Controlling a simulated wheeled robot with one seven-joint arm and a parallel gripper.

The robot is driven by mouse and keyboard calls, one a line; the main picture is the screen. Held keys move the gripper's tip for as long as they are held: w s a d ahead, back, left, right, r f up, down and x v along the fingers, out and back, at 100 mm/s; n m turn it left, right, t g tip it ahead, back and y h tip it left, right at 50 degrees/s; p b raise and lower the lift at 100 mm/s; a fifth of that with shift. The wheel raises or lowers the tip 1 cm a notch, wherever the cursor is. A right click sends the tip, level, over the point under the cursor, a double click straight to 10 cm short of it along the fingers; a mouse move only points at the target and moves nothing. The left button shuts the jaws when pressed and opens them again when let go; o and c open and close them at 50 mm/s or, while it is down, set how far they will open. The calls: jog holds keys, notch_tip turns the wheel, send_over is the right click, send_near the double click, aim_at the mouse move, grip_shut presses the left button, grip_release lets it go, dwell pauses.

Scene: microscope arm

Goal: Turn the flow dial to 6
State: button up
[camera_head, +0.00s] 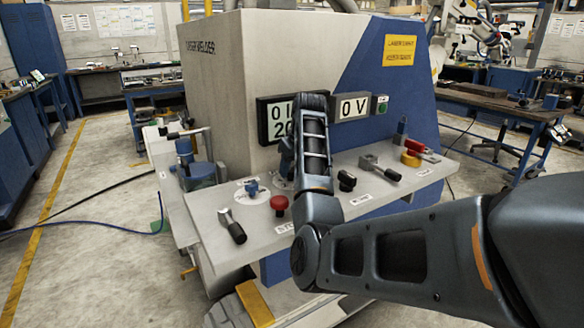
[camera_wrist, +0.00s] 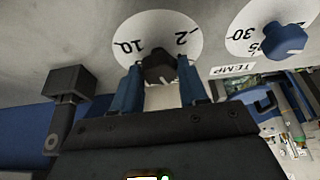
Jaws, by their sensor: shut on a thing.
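The flow dial (camera_wrist: 172,28) is a white disc with a dark knob (camera_wrist: 158,68) in the wrist view. The marks 10 and 2 show on its far part. My gripper (camera_wrist: 160,85) has one blue finger on each side of the knob and is shut on it. The knob's pointer is hard to make out, and the dial's near part is hidden by the gripper. In the head view my arm covers most of this dial, and only a sliver of its disc (camera_head: 279,182) shows on the sloping panel.
The TEMP dial (camera_wrist: 283,38) with a blue knob is beside it, also in the head view (camera_head: 252,188). A red button (camera_head: 279,203), black-handled lever (camera_head: 232,226), black knob (camera_head: 347,180) and metal lever (camera_head: 380,168) stand close on the panel (camera_head: 330,212). Displays (camera_head: 352,106) are behind.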

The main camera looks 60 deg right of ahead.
jog(key=shift+a+r+m+p, duration=0.1)
jog(key=shift+r+m+p, duration=0.3)
jog(key=shift+p, duration=0.85)
jog(key=shift+w+f+m+g+h+p, duration=0.1)
jog(key=shift+f+m+g+h+p, duration=0.15)
jog(key=shift+m+p, duration=0.3)
jog(key=shift+f+m+g+h+p, duration=0.1)
jog(key=shift+m+h+p, duration=0.3)
jog(key=shift+m, duration=0.25)
jog(key=o, duration=1.1)
jog(key=v, duration=0.7)
jog(key=shift+r, duration=0.35)
jog(key=shift+s, duration=0.25)
